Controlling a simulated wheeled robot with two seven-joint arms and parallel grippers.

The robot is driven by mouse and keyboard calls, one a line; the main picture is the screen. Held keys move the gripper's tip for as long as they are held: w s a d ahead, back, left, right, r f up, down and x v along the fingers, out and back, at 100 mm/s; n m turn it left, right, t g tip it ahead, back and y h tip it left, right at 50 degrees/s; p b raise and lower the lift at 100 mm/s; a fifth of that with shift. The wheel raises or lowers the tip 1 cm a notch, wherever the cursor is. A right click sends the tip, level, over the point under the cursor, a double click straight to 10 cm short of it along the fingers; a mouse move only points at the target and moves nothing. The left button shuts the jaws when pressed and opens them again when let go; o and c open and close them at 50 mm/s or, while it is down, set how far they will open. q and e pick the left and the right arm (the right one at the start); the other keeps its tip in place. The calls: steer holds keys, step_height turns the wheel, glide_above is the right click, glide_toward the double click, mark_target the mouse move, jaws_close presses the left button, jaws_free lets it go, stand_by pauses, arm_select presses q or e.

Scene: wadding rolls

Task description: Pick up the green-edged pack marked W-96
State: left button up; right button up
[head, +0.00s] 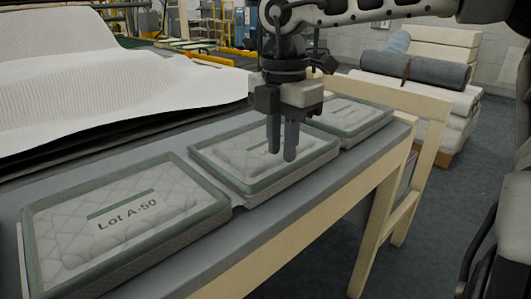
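Three quilted white packs with green edges lie in a row on a grey-topped table (257,246). The nearest pack (120,217), at left, reads "Lot A-50". The middle pack (233,158) is partly covered by my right gripper (283,153), and I cannot read its label. The far pack (350,117) has a label too small to read. I cannot tell which pack is marked W-96. My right gripper points down over the middle pack, its two fingers apart with nothing seen between them. Whether the tips touch the pack is unclear. My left gripper is out of view.
A white ribbed sheet (110,80) spreads over dark equipment behind the table. A cream wooden frame (430,150) stands at the table's right end. Beyond it are stacked rolls, one dark grey (415,69). Bare floor (450,205) lies to the right.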

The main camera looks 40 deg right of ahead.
mark_target(280, 170)
steer(key=shift+a+f, duration=0.1)
steer(key=shift+f, duration=1.9)
jaws_close()
